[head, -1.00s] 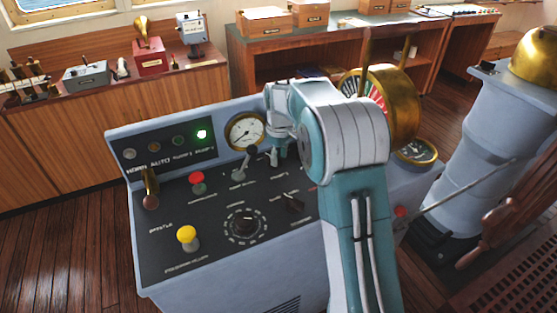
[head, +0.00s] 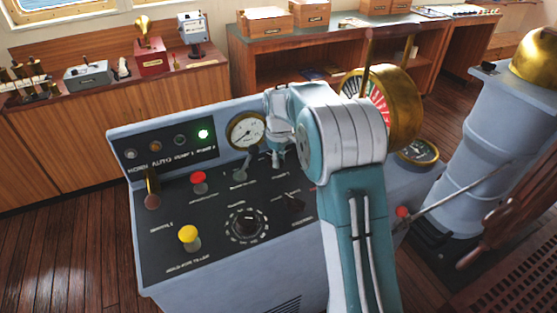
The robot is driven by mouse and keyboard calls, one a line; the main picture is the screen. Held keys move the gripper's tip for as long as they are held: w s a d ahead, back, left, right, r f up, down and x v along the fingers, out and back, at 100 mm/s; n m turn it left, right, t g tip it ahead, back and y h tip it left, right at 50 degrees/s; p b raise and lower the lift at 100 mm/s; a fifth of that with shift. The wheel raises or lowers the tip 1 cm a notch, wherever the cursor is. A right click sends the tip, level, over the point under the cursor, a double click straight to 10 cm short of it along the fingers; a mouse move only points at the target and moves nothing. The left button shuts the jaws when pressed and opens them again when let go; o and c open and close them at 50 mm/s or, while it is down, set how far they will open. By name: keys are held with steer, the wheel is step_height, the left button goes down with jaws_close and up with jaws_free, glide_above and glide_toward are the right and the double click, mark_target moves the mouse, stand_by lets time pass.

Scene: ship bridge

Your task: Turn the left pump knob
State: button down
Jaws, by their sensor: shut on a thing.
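The grey console (head: 160,290) has a black sloping panel with several controls. A grey lever-like knob (head: 240,174) stands free below the round white gauge (head: 246,131). My gripper (head: 276,160) points down at the panel just to the right of that free knob. It is shut on a second grey knob, which its fingers and wrist mostly hide. I cannot read the knob labels, so I cannot tell for sure which one is the left pump knob.
Nearby on the panel are a red button (head: 198,178), a yellow button (head: 188,234), a brass lever (head: 152,188), a black dial (head: 246,222) and a black switch (head: 296,202). A brass telegraph (head: 402,110) stands close behind my arm. Wooden cabinets line the back.

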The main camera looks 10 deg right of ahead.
steer(key=shift+s, duration=0.1)
steer(key=m, duration=0.6)
steer(key=shift+s+a+f, duration=0.1)
steer(key=shift+s+a, duration=0.1)
steer(key=shift+a, duration=0.15)
steer(key=m, duration=0.5)
steer(key=shift+a+m, duration=0.3)
steer(key=shift+a, duration=0.1)
steer(key=c, duration=0.7)
jaws_free()
steer(key=shift+o, duration=0.2)
steer(key=shift+a, duration=0.15)
